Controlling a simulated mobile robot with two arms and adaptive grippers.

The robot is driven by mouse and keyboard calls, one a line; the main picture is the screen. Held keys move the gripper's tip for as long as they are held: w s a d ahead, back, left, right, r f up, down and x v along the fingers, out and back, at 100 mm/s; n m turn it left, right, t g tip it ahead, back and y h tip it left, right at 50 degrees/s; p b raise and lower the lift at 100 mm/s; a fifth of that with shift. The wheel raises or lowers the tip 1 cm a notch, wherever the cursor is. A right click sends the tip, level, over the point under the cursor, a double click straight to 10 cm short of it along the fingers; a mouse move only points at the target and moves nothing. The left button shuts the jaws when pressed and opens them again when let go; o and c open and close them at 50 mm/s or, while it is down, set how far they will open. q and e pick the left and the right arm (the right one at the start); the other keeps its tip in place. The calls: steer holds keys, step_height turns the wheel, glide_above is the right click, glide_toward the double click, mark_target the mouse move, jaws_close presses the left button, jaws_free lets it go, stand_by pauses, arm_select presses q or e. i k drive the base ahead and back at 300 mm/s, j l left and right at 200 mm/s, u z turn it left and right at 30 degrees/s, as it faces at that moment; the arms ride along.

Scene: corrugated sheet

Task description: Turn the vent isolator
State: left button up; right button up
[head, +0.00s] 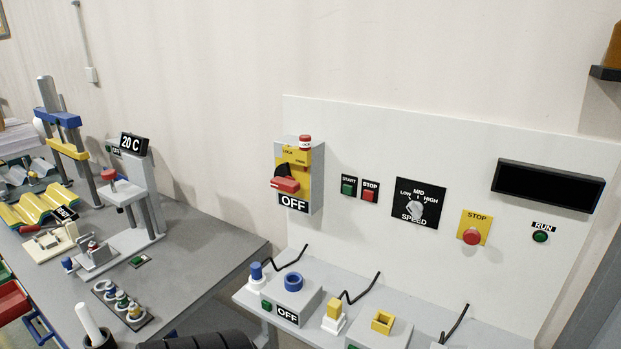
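A grey isolator box (317,183) with a yellow front plate is on the white wall panel, left of its middle. A red rotary handle (285,185) with a black hub sits on the plate, its red grip lying roughly level. A black label below reads OFF (293,202). A red cylinder (305,142) stands at the top right of the plate, beside small lettering that I cannot fully read. No vent wording is legible on the box.
Start and stop buttons (359,189), a speed knob (416,209), a yellow stop plate (473,228) and a dark display (548,186) are to the right. Below, a shelf holds a second box labelled OFF (291,299) and plugs with black cables. A cluttered bench (205,244) is left.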

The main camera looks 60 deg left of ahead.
mark_target(282, 180)
steer(key=u, duration=2.15)
